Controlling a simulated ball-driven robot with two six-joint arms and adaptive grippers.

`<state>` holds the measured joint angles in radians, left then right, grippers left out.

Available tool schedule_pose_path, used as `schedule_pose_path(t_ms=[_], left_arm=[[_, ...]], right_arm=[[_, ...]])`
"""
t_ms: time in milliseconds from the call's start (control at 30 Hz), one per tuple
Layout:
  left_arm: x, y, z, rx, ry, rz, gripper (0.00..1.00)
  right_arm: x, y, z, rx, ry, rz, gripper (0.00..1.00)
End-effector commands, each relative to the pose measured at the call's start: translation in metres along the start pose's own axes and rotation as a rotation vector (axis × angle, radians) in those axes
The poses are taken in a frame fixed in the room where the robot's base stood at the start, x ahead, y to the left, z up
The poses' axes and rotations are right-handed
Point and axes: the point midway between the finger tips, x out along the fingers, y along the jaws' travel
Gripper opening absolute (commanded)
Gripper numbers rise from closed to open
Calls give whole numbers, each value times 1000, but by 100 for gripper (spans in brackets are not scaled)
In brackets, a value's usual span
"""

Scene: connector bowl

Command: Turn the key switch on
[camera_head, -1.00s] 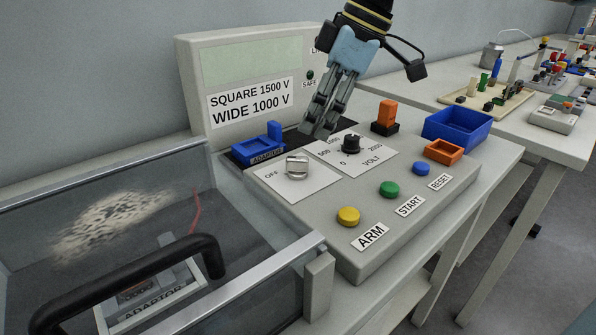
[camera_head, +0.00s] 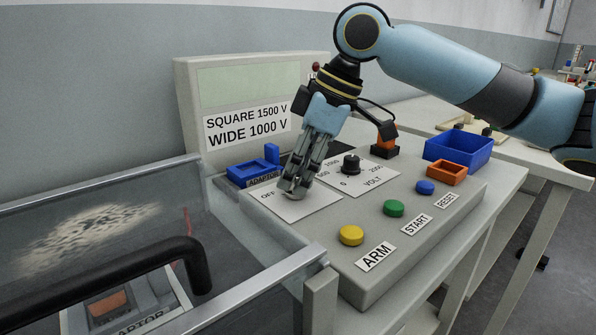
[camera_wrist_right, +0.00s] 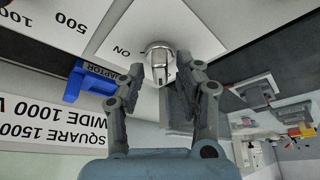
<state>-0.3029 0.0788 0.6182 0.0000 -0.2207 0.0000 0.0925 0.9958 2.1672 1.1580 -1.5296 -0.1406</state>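The key switch (camera_head: 290,186), a small silver knob on a white plate marked OFF, sits at the left of the grey console. It is partly hidden behind my fingers in the head view. The right wrist view shows the knob (camera_wrist_right: 160,62) in full, with the ON label beside it. My right gripper (camera_head: 293,187) points down at the knob. In the wrist view its two fingers (camera_wrist_right: 161,73) are apart, one on each side of the knob, with narrow gaps showing. My left gripper is not in view.
A black voltage dial (camera_head: 351,164) stands right of the key plate. Yellow (camera_head: 350,235), green (camera_head: 393,208) and blue (camera_head: 425,187) buttons line the console front. A blue adaptor holder (camera_head: 252,172) is behind. A chamber with a black handle (camera_head: 120,272) is at left.

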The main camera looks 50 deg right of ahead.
Motion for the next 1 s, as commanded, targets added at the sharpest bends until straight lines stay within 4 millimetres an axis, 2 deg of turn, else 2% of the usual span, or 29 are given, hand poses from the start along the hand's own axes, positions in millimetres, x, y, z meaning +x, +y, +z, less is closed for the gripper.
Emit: schedule_pose_path(t_ms=[33, 233, 667, 1000], left_arm=[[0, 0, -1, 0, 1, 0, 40], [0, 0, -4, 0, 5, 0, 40], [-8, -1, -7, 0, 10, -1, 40], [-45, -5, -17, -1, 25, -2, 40]], right_arm=[[0, 0, 0, 0, 0, 0, 25], [0, 0, 0, 0, 0, 0, 0], [-2, -1, 0, 40, 0, 15, 0], [-5, -4, -2, 252, 1, 98, 0]])
